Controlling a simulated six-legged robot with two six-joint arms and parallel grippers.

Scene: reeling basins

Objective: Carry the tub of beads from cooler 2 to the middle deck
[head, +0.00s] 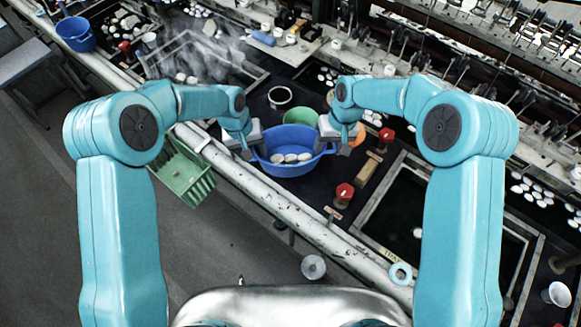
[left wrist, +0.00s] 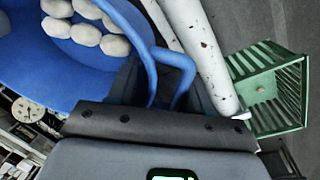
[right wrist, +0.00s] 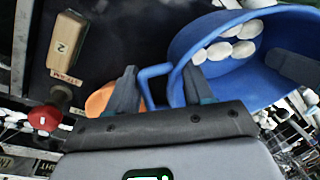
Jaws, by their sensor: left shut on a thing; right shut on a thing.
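A blue tub (head: 292,162) with several white oval pieces (head: 290,158) inside is between my grippers over the dark deck, near its front white rail. It looks about level; I cannot tell whether it touches the deck. My left gripper (head: 248,141) is shut on the tub's left handle, which shows as a blue loop in the left wrist view (left wrist: 172,62). My right gripper (head: 331,134) is shut on the right handle, seen in the right wrist view (right wrist: 153,72). The fingertips are partly hidden in the head view.
A red knob (head: 344,192) and wooden block (head: 369,166) are right. A green crate (head: 184,172) hangs outside the white rail (head: 275,207). A steaming basin (head: 200,55) lies back left.

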